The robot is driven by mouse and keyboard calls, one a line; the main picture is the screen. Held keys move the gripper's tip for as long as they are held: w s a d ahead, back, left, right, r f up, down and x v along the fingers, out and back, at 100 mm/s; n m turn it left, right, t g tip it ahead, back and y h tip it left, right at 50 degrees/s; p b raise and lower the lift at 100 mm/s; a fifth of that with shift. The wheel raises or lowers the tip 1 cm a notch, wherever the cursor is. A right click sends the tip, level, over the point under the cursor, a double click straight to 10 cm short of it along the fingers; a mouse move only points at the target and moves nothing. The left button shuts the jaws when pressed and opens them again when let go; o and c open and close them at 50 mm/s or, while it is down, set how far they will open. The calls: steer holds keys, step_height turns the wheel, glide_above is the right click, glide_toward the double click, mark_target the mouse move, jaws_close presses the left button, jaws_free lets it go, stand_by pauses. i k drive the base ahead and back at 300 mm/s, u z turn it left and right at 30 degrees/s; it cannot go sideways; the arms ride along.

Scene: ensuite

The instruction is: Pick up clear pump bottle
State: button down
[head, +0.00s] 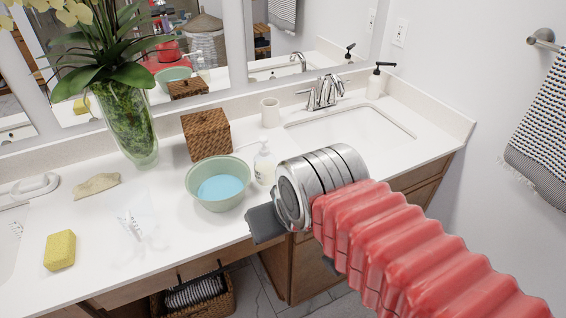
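A clear pump bottle (264,165) with a white pump head and a pale label stands upright on the white counter, just right of the green bowl. Its right edge is close to my metal wrist in the picture. My gripper (297,244) is in front of the counter's front edge, nearer to me than the bottle. One dark finger (264,224) shows at the left of the wrist, and a small dark part shows below the red sleeve. They look spread apart, with nothing seen between them. The wrist hides much of the gripper.
A green bowl (219,184) with blue contents and a woven box (206,134) stand close to the bottle. A white cup (270,112), sink (350,131), faucet (325,92) and black-topped dispenser (376,85) are farther back. A yellow sponge (59,250) and clear item (136,232) lie left.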

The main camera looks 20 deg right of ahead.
mark_target(264, 162)
steer(key=z, duration=1.05)
steer(key=k, duration=0.7)
steer(key=u, duration=0.55)
steer(key=i, duration=1)
steer(key=u, duration=0.05)
